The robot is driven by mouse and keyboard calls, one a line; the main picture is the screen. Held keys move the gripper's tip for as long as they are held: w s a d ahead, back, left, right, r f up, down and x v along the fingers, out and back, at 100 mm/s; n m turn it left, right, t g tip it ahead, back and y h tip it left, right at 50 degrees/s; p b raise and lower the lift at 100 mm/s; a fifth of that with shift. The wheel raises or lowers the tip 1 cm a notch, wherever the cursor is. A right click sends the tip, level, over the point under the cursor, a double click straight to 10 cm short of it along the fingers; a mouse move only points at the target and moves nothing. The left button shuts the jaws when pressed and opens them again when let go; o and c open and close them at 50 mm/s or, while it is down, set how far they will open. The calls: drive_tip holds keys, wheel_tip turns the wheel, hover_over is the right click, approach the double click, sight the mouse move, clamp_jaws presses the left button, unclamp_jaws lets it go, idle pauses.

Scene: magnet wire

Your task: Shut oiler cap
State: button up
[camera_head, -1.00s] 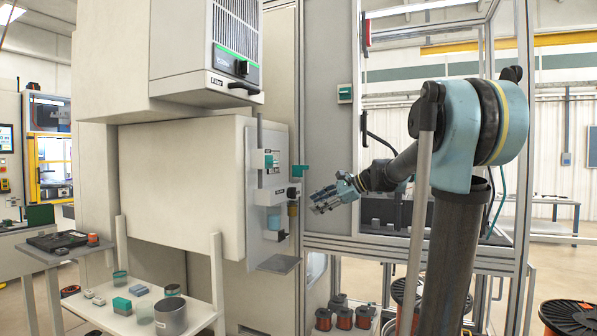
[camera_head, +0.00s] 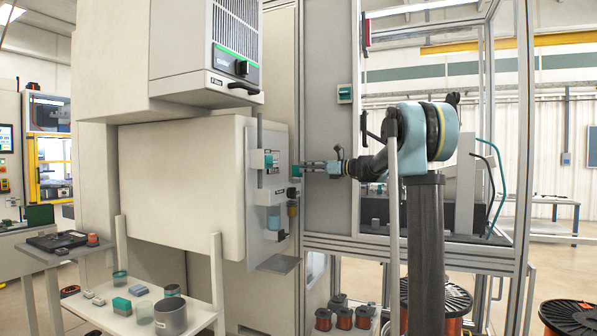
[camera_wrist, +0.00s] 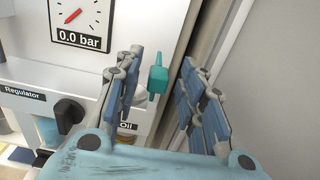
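A small teal piece (camera_wrist: 157,80), seemingly the oiler cap, stands up above the "Oil" label (camera_wrist: 127,126) in the wrist view. In the head view this teal piece (camera_head: 296,169) sits above the oiler's amber bowl (camera_head: 293,210) on the wall unit. My gripper (camera_head: 308,167) reaches in level from the right. In the wrist view my gripper (camera_wrist: 160,88) is open, with one blue finger on each side of the teal piece and visible gaps between. Whether its tips pass beyond the piece is unclear. The oiler's top is mostly hidden in the wrist view.
A gauge (camera_wrist: 80,18) reading 0.0 bar and a black regulator knob (camera_wrist: 70,112) are left of the fingers. A grey cabinet panel (camera_wrist: 272,80) stands close on the right. A small grey shelf (camera_head: 279,264) juts out below the wall unit.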

sight(298, 167)
drive_tip(key=shift+x, duration=2.5)
